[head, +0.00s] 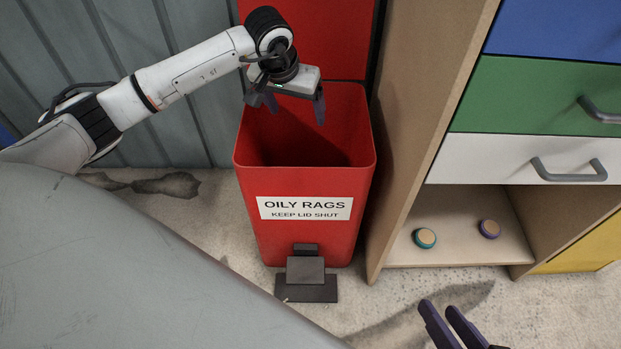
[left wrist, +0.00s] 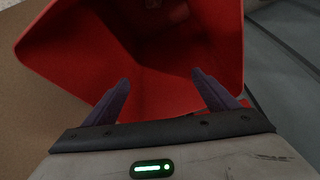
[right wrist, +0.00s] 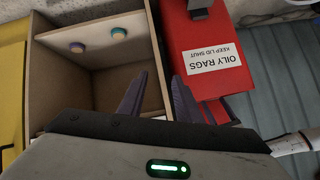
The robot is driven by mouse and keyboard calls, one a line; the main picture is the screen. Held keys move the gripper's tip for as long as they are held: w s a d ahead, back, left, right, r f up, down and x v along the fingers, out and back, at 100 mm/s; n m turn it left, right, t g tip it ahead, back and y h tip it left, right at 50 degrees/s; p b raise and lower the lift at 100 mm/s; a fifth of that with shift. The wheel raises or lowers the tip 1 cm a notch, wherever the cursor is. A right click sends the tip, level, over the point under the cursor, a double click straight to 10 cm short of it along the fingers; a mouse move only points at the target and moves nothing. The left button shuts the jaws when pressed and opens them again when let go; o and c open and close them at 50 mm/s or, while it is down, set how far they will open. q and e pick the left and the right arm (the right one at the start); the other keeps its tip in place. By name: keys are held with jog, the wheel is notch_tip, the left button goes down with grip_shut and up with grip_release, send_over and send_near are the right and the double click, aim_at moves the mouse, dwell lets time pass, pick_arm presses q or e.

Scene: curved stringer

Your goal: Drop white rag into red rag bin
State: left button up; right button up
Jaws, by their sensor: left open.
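The red rag bin (head: 305,240), labelled "OILY RAGS KEEP LID SHUT", stands with its lid (head: 325,45) up and its mouth uncovered. My left gripper (head: 295,110) is open over the bin's mouth, with nothing between its fingers. In the left wrist view, the open fingers (left wrist: 160,85) point down into the bin (left wrist: 80,60). A small pale patch shows inside at that view's top edge; I cannot tell whether it is the white rag. No rag is clearly seen elsewhere. My right gripper (head: 438,312) is empty, its fingers a little apart, low in front of the shelf.
A wooden cabinet (head: 430,130) with blue, green and white drawers stands close on the bin's right. Its open shelf holds a teal round item (head: 425,238) and a purple one (head: 489,229). A corrugated wall (head: 150,40) is behind. A black pedal (head: 305,275) is at the bin's front.

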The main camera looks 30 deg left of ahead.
pick_arm(q)
jog(key=a+p+v, duration=0.1)
jog(key=p+v, duration=0.2)
jog(key=v, duration=0.7)
jog(key=shift+d, duration=0.45)
pick_arm(e)
jog(key=f, duration=0.1)
jog(key=d+f+h, duration=0.1)
jog(key=d+f+g, duration=0.1)
jog(key=shift+s+h, duration=0.3)
pick_arm(q)
jog(key=shift+r, duration=0.1)
